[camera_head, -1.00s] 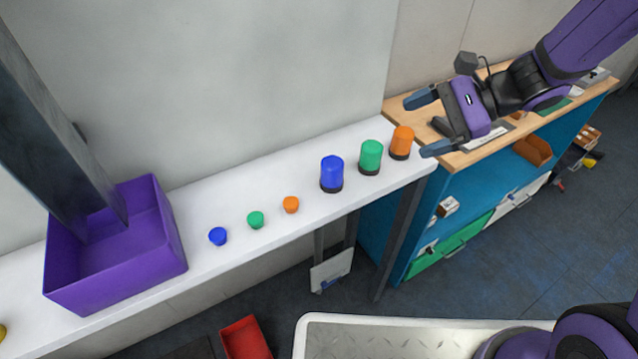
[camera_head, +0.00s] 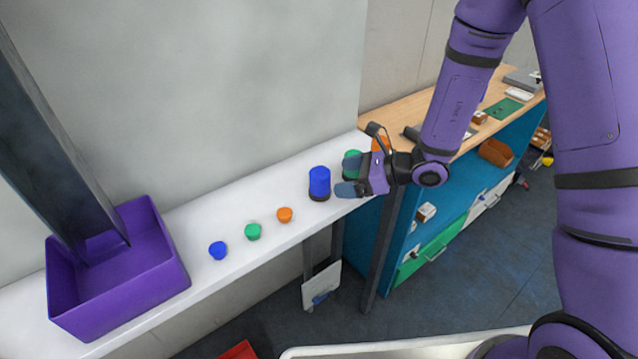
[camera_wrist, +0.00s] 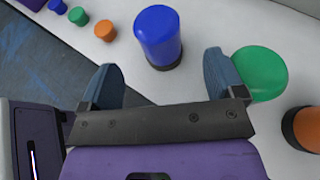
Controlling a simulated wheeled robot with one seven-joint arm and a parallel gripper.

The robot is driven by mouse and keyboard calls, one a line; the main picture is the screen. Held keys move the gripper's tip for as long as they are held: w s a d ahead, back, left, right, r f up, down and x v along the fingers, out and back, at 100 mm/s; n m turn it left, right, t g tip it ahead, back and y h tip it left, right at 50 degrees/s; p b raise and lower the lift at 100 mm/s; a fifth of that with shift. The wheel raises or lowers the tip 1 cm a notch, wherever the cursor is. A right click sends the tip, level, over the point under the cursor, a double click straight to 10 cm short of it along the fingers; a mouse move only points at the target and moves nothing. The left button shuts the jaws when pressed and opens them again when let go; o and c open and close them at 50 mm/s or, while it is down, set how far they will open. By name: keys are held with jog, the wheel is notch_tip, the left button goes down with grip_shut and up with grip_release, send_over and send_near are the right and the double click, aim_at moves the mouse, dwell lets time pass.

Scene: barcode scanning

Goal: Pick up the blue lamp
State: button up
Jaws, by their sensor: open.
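The blue lamp (camera_head: 319,182) is a blue cylinder on a dark base. It stands upright on the white shelf. In the wrist view the blue lamp (camera_wrist: 158,36) is ahead of my gripper, between the lines of its two fingers but beyond their tips. My gripper (camera_head: 347,178) is just right of the lamp in the head view, and it also shows in the wrist view (camera_wrist: 163,78). Its fingers are apart with nothing between them. The gripper hides part of the green lamp (camera_head: 352,163) in the head view.
The green lamp (camera_wrist: 262,72) is close to the right finger in the wrist view. An orange lamp (camera_wrist: 303,128) stands beyond it. Small orange (camera_head: 284,214), green (camera_head: 253,231) and blue (camera_head: 218,250) pieces and a purple bin (camera_head: 120,295) are to the left on the white shelf (camera_head: 195,220).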

aim_at(321, 179)
jog(key=shift+x, duration=3.35)
jog(key=shift+a+r, duration=0.1)
jog(key=shift+r, duration=0.1)
jog(key=c, duration=1.1)
